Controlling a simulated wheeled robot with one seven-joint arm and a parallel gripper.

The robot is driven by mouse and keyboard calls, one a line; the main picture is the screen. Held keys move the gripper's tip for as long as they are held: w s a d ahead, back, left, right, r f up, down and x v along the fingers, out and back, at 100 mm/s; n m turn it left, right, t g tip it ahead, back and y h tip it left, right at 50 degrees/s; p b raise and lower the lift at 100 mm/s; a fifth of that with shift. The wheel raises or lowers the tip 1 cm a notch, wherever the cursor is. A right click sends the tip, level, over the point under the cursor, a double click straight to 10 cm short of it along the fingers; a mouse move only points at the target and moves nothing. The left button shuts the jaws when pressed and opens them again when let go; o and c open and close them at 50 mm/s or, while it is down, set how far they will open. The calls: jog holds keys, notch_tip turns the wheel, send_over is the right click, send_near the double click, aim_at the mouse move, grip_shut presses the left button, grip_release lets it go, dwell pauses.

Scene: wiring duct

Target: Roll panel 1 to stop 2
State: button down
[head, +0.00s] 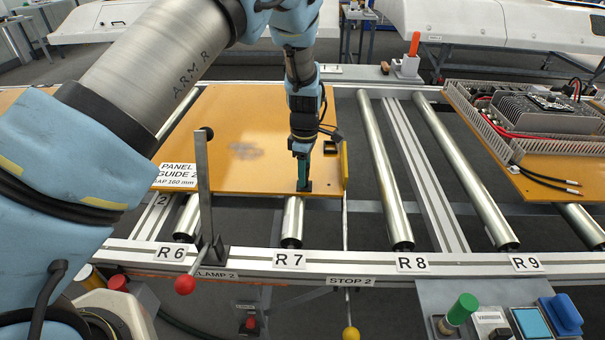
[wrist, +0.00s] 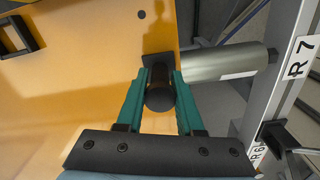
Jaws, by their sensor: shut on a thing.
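An orange panel (head: 235,125) lies on the rollers at the left, probably panel 1; no number on it can be read. My gripper (head: 303,170) is shut on a black knob (wrist: 160,98) near the panel's front right corner. The panel also shows in the wrist view (wrist: 90,90). A second black handle (head: 329,147) sits near its right edge. A yellow plate (head: 345,166) stands upright at that edge, in line with the STOP 2 label (head: 350,282). I cannot tell whether panel and plate touch.
Clamp 2's upright post (head: 204,185), with a red ball (head: 185,285), stands at the panel's front edge. Bare rollers (head: 385,170) lie right of the yellow plate. Farther right, another orange panel (head: 560,168) carries electronics and cables. A control box (head: 500,315) is at front right.

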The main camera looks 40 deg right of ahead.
jog(key=c, duration=0.9)
grip_release()
jog(key=shift+s+d, duration=0.3)
jog(key=shift+d, duration=0.05)
jog(key=shift+o, duration=1)
jog(key=shift+w+a, duration=0.1)
notch_tip(320, 180, up, 11)
jog(key=b, duration=0.2)
jog(key=shift+f+b, duration=0.1)
jog(key=shift+b, duration=0.25)
